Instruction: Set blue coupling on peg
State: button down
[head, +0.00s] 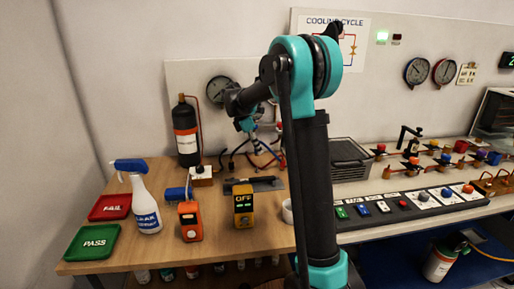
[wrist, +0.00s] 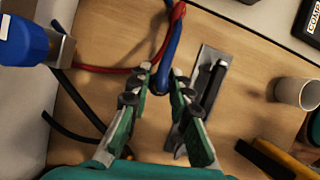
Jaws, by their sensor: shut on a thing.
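In the wrist view my gripper (wrist: 162,82) is closed around the lower end of a blue hose (wrist: 168,50), where the blue coupling would sit. The dark coupling end (wrist: 160,88) shows between the fingertips, and the fingers hide much of it. A red hose (wrist: 115,68) crosses beside it. In the head view my gripper (head: 252,138) is small, near the hoses by the wall panel, and its grasp is hard to make out. I cannot clearly identify the peg in either view.
A grey plate with a black bar (wrist: 213,85) lies right of the fingers, with a white cup (wrist: 296,93) farther right. A blue-bodied thing (wrist: 22,40) is at upper left. The orange meter (head: 190,222) and yellow meter (head: 244,208) stand on the wooden bench (head: 150,260).

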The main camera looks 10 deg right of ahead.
jog(key=shift+a+f, duration=0.1)
jog(key=shift+f, duration=0.05)
jog(key=shift+f, duration=2.45)
jog(key=shift+f, duration=0.7)
jog(key=shift+f, duration=0.35)
jog(key=shift+f, duration=0.25)
jog(key=c, duration=1.6)
grip_release()
jog(key=shift+o, duration=0.8)
jog(key=o, duration=0.4)
